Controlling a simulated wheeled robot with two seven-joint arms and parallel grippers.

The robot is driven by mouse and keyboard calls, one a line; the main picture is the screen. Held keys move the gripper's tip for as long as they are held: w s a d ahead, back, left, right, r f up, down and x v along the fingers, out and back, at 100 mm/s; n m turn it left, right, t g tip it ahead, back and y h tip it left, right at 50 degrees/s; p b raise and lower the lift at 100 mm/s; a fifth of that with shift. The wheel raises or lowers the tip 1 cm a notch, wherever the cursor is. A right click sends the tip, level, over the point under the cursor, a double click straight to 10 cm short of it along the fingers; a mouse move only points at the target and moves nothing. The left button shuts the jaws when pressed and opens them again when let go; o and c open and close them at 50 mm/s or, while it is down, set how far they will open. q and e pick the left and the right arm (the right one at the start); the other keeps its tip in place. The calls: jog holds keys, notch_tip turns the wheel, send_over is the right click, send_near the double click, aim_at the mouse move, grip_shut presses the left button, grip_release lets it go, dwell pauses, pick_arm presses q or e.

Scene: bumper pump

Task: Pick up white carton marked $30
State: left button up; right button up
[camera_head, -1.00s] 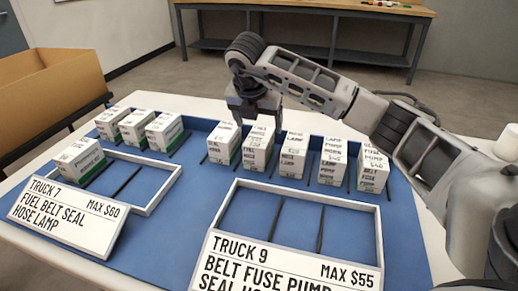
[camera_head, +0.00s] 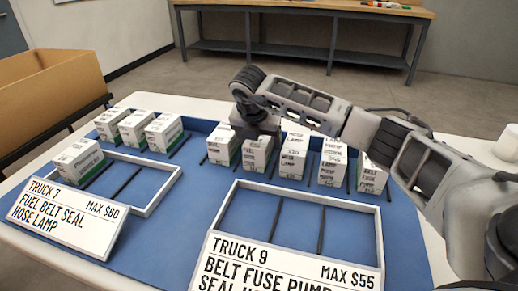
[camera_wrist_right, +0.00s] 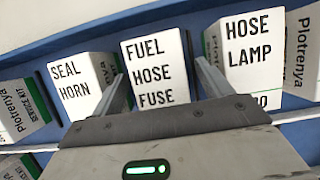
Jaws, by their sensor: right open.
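White cartons with green edges stand in a row on the blue mat (camera_head: 190,205). I cannot read a clear $30 price on any of them. My right gripper (camera_head: 254,128) is open and low over the second carton from the left, marked FUEL HOSE FUSE (camera_head: 258,156). In the right wrist view its fingers lie on either side of this carton (camera_wrist_right: 157,68); I cannot tell whether they touch it. Beside it stand the SEAL HORN carton (camera_head: 221,148) and the HOSE LAMP carton (camera_head: 292,160). The arm hides parts of their tops. My left gripper is out of view.
The Truck 9 tray (camera_head: 379,235) in front is empty. The Truck 7 tray (camera_head: 152,208) at left holds one carton (camera_head: 78,161). More cartons (camera_head: 163,132) stand behind it. Neighbouring cartons leave narrow gaps around my right gripper.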

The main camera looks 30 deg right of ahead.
jog(key=shift+f, duration=0.25)
dwell(0.3)
jog(key=c, duration=1.2)
jog(key=shift+c, duration=0.3)
jog(key=shift+r, duration=0.2)
